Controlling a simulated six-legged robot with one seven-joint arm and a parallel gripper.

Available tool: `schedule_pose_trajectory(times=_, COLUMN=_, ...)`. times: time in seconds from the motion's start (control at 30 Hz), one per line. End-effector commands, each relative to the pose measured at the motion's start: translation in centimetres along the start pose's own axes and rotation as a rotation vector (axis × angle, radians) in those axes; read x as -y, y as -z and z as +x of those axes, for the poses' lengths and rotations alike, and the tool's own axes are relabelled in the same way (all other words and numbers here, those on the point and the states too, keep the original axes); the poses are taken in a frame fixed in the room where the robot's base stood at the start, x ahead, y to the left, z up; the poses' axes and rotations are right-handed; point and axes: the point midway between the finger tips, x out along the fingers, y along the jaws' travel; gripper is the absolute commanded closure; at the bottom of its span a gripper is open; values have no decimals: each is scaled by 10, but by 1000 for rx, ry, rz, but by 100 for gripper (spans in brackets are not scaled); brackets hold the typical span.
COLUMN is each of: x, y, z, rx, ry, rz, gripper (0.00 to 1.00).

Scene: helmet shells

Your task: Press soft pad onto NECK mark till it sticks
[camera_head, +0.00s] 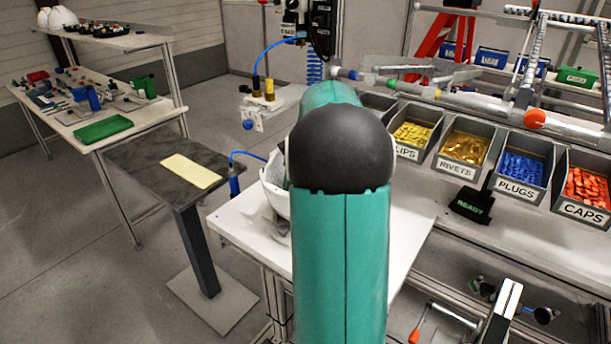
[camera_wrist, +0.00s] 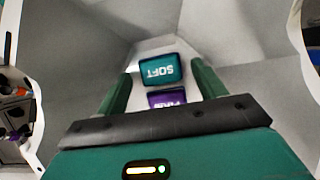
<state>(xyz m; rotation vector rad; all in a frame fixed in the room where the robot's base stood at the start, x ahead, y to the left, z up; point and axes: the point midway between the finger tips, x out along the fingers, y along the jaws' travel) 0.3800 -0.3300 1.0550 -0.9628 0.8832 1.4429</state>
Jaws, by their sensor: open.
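In the wrist view my gripper (camera_wrist: 165,78) is open, its two green fingers spread apart. A teal pad (camera_wrist: 158,70) lettered SOFT, upside down in the picture, shows in the gap between the fingertips; I see no finger closed on it. A purple pad (camera_wrist: 166,98) with partly hidden lettering lies just below it in the picture. Grey, shell-like walls (camera_wrist: 240,32) surround them. In the head view a white helmet shell (camera_head: 274,196) stands on the white table, mostly hidden behind my arm. My arm also hides my gripper there. No NECK mark can be made out.
The white table (camera_head: 244,226) has bare surface left of my arm. Labelled bins of rivets (camera_head: 463,153), plugs (camera_head: 521,172) and caps (camera_head: 586,192) stand on the right. A dark stand (camera_head: 140,152) with a yellow strip (camera_head: 190,172) is at the left. A blue hose hangs near the shell.

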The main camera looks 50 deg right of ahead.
Motion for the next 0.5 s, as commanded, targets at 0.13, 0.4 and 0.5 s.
schedule_pose_trajectory(times=0.13, x=0, y=0, z=-22, rx=-3, ry=2, rz=0, gripper=31)
schedule_pose_trajectory(times=0.4, x=1, y=1, z=-82, rx=-3, ry=1, rz=0, gripper=31)
schedule_pose_trajectory(times=0.5, x=1, y=1, z=-103, rx=-3, ry=1, rz=1, gripper=31)
